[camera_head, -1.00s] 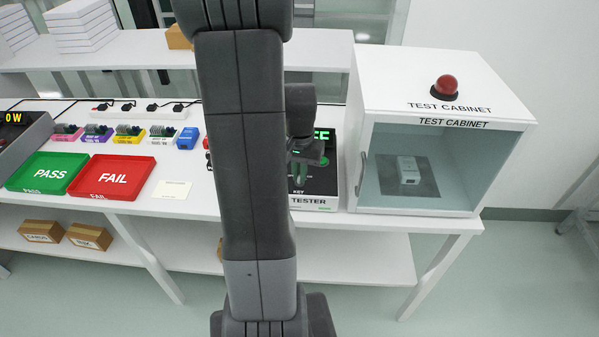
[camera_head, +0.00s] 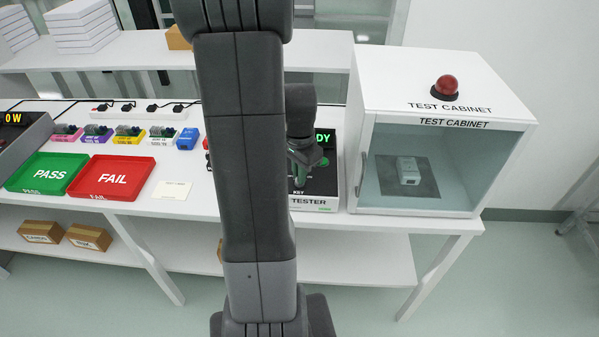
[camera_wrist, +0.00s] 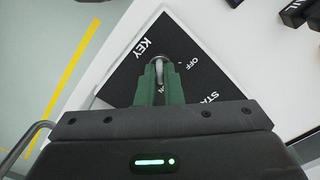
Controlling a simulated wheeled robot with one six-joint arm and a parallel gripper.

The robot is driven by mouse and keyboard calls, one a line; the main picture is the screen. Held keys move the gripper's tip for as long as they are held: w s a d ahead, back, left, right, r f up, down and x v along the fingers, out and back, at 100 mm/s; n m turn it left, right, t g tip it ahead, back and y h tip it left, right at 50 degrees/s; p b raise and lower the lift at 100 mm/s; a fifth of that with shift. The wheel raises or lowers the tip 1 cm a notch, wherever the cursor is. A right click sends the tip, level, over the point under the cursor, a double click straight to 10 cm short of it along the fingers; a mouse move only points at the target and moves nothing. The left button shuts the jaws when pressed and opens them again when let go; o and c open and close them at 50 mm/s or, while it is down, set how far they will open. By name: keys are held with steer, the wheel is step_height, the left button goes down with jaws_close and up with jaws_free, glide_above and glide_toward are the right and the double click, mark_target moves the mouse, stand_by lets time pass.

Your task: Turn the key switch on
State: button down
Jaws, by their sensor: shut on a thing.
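The key switch (camera_wrist: 159,60) shows in the wrist view as a small grey metal piece on the tester's black panel (camera_wrist: 115,88), beside the words KEY and OFF. My gripper (camera_wrist: 158,76) has its green fingers closed on it, and they hide most of it. In the head view my gripper (camera_head: 299,178) is down on the tester (camera_head: 315,203), partly behind my arm. The key switch cannot be made out there. The tester's display (camera_head: 323,138) shows green letters ending in "DY"; my arm covers the rest.
The white test cabinet (camera_head: 450,145) with a red lamp (camera_head: 445,86) stands close to the tester's right. A red FAIL tray (camera_head: 112,178) and a green PASS tray (camera_head: 48,172) lie on the bench at left. Several coloured fixtures line the bench behind them.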

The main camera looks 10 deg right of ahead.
steer(key=shift+w, duration=0.1)
steer(key=c, duration=1.6)
jaws_free()
steer(key=shift+o, duration=0.2)
steer(key=shift+r, duration=0.1)
step_height(320, 180, up, 14)
steer(key=shift+f, duration=0.25)
step_height(320, 180, down, 14)
steer(key=shift+r, duration=0.15)
steer(key=shift+r, duration=0.1)
